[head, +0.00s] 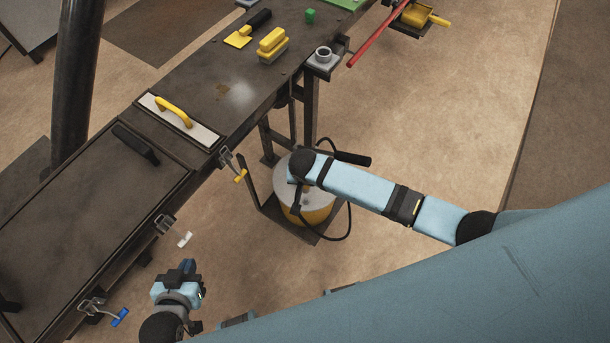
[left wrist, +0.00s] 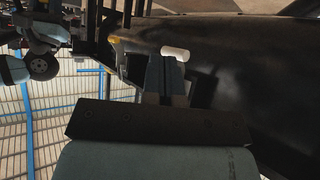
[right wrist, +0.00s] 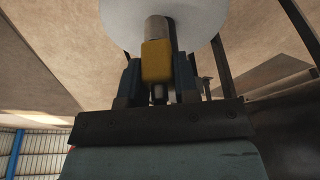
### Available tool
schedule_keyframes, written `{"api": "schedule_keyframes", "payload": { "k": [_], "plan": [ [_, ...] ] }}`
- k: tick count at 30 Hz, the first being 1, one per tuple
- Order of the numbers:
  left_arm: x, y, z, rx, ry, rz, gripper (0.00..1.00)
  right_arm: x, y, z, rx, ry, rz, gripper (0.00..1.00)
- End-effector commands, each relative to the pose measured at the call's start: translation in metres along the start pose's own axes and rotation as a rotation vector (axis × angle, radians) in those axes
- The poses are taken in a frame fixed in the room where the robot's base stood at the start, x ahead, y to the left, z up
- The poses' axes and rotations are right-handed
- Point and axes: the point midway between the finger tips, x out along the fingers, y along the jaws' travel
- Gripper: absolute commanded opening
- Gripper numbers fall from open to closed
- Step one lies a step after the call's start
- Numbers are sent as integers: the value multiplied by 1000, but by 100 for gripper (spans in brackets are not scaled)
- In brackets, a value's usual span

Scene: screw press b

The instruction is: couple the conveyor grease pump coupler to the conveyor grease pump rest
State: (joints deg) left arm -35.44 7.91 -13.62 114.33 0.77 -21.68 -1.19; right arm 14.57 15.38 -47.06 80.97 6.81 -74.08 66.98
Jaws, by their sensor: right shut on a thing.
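My right gripper (right wrist: 158,72) is shut on a yellow block-like coupler (right wrist: 157,60), seen in the right wrist view. A silver cylinder (right wrist: 156,29) stands in line just beyond it, against the round pale lid (right wrist: 190,14) of the drum. I cannot tell whether this cylinder is the rest or part of the coupler, or whether the two are joined. In the head view the grease pump drum (head: 318,214) is yellow with a pale top; my right arm hides the gripper and coupler there. My left gripper (head: 188,265) is empty, its fingers together, beside the bench.
A black hose (head: 349,222) loops beside the drum, below a black handle (head: 352,158). The long dark bench (head: 205,88) holds a yellow-handled float (head: 174,112) and tools. A small white piece (head: 184,239) shows beyond my left gripper. Open floor (head: 440,110) lies right.

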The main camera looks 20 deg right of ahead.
Motion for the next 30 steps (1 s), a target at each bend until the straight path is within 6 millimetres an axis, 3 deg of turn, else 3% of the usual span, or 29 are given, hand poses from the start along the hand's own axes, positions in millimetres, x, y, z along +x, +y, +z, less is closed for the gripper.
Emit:
{"api": "schedule_keyframes", "payload": {
  "k": [8, 18, 30],
  "plan": [
    [-6, -2, -8, 2, -5, -3, 0, -4, 0, 0, -1, -1, 0, 0],
    [9, -4, 10, 3, 4, -5, 0, 37, 0, 11, -1, 0, 0, 0],
    [14, -4, 18, 3, 1, -4, 0, 53, 0, 15, -2, 2, -1, 0]
  ]
}}
